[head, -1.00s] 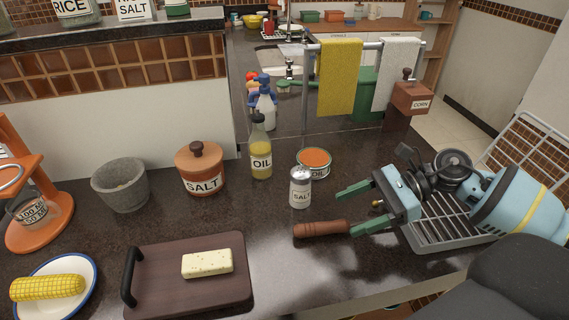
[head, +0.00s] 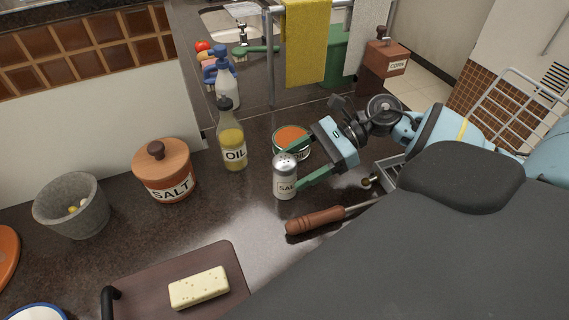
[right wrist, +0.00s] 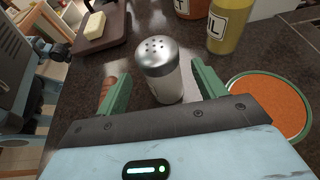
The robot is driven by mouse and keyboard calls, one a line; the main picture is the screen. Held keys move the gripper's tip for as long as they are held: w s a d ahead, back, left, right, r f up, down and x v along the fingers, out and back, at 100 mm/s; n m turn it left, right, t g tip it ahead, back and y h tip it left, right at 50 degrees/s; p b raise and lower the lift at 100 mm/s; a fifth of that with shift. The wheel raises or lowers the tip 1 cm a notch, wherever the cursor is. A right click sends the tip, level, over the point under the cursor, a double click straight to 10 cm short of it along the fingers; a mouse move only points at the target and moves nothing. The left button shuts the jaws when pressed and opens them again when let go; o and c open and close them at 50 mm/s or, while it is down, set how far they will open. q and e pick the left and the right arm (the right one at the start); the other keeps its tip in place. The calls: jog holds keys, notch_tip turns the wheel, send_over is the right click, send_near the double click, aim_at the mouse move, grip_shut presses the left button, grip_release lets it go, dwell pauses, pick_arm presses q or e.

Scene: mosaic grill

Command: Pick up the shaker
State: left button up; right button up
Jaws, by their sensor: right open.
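The salt shaker (head: 285,178), white with a silver perforated cap, stands upright on the dark counter. In the right wrist view the shaker (right wrist: 163,72) stands between my two green fingers, slightly left of the middle, with gaps showing on both sides. My right gripper (head: 291,170) is open around the shaker. In the right wrist view the gripper (right wrist: 160,85) shows both fingers apart. One finger passes close in front of the open tin in the head view. My left gripper is out of view.
An oil bottle (head: 233,145) and an open tin (head: 291,139) stand close behind the shaker. A wooden-handled tool (head: 315,220) lies in front. A salt crock (head: 165,172), stone mortar (head: 72,207) and cutting board (head: 230,262) with cheese (head: 199,287) are to the left.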

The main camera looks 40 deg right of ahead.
aim_at(277, 176)
jog(key=shift+a, duration=0.1)
jog(key=shift+w+a+f, duration=0.2)
jog(key=shift+a, duration=0.35)
jog(key=p+x, duration=0.1)
jog(key=x, duration=0.2)
jog(key=shift+w+a, duration=0.1)
jog(key=shift+w, duration=0.05)
jog(key=shift+a+f, duration=0.2)
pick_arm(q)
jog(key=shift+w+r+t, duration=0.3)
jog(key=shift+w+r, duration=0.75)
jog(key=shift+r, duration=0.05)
pick_arm(e)
jog(key=shift+a+f, duration=0.1)
jog(key=shift+f, duration=0.05)
jog(key=c, duration=1.1)
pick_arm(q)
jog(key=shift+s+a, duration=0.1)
pick_arm(e)
jog(key=shift+c, duration=0.2)
